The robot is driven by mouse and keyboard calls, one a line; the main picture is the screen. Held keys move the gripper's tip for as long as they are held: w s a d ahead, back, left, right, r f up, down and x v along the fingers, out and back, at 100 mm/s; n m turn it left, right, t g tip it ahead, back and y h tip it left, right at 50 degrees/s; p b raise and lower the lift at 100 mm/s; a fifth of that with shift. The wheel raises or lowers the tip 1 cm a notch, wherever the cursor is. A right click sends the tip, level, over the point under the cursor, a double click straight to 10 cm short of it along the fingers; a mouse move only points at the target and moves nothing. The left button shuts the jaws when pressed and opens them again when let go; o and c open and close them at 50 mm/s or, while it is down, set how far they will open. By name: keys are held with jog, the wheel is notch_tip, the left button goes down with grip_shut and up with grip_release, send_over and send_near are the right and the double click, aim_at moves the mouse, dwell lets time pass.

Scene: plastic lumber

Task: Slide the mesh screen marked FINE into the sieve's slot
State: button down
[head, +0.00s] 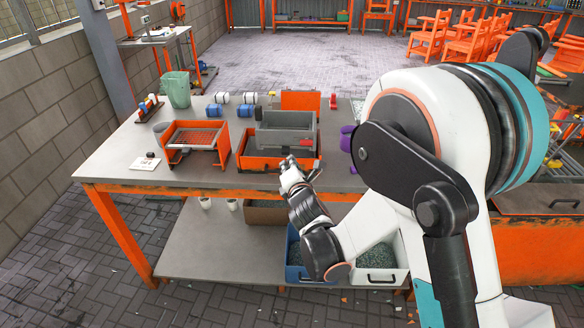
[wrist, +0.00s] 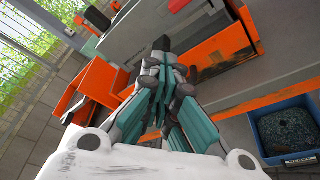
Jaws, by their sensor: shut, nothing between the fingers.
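The sieve looks to be the orange open frame (head: 196,143) with a mesh panel, left of centre on the table in the head view. An orange frame (wrist: 85,88) also shows at left in the wrist view. No FINE marking can be read, so I cannot tell which screen carries it. My gripper (head: 287,163) is shut and empty at the table's front edge, close in front of a grey tray (head: 286,122) set in an orange box (head: 246,157). Its fingers (wrist: 162,46) point toward the grey tray in the wrist view.
A white card (head: 145,162) lies front left. A blue bin of granules (wrist: 288,128) sits below. The front-left tabletop is mostly clear.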

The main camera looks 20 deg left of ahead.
aim_at(285, 154)
jog(key=shift+x, duration=2.15)
jog(key=shift+w, duration=0.5)
